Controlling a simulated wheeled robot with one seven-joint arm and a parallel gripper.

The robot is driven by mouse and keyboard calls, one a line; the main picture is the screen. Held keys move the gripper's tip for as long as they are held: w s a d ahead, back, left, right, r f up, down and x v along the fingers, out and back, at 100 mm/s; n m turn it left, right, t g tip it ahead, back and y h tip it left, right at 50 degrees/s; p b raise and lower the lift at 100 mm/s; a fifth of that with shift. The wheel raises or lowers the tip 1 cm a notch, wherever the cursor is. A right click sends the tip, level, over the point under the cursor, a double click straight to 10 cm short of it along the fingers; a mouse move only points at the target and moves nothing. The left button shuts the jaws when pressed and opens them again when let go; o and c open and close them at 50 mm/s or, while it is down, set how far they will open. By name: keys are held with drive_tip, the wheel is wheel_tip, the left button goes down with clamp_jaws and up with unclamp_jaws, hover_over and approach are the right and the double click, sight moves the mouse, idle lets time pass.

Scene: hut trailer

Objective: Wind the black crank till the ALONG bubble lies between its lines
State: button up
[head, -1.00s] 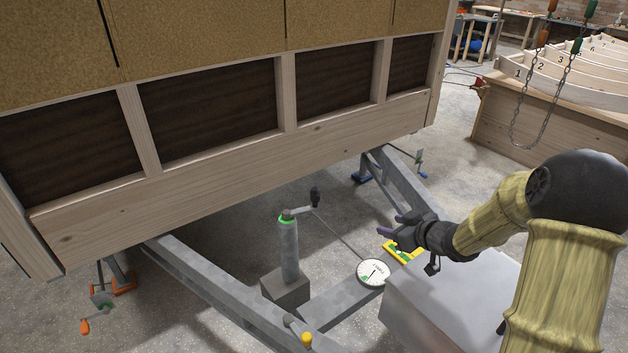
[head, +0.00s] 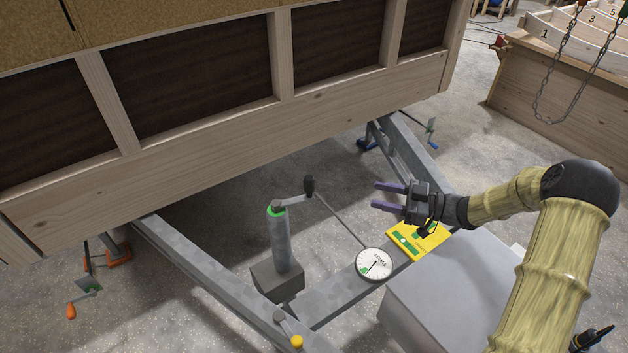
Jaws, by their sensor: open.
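The black crank handle (head: 309,186) stands upright at the end of a grey crank arm. That arm comes off the top of the grey jack post (head: 281,240), which has a green ring. My gripper (head: 376,196) is open and empty, to the right of the crank handle and apart from it, its two purple fingers pointing left towards it. The yellow level (head: 419,239) with green vials lies on the frame below my gripper. The bubbles and their lines are too small to read, and I cannot tell which vial is ALONG.
A round white dial (head: 373,264) sits on the frame beside the level. A grey box (head: 450,300) stands at the front right. The wooden hut wall (head: 260,130) overhangs behind the jack. A yellow-knobbed lever (head: 296,341) is at the front.

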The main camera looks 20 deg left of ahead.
sight(310, 184)
drive_tip(key=a+p, duration=0.1)
drive_tip(key=a, duration=0.5)
drive_tip(key=s+a, duration=0.1)
drive_tip(key=a, duration=0.5)
drive_tip(key=a+p, duration=0.1)
drive_tip(key=a, duration=0.5)
drive_tip(key=shift+s+a+r+p, duration=0.1)
drive_tip(key=shift+s+a+p, duration=0.1)
drive_tip(key=shift+a+p, duration=0.15)
drive_tip(key=shift+c, duration=0.5)
clamp_jaws()
drive_tip(key=shift+w+d, duration=0.1)
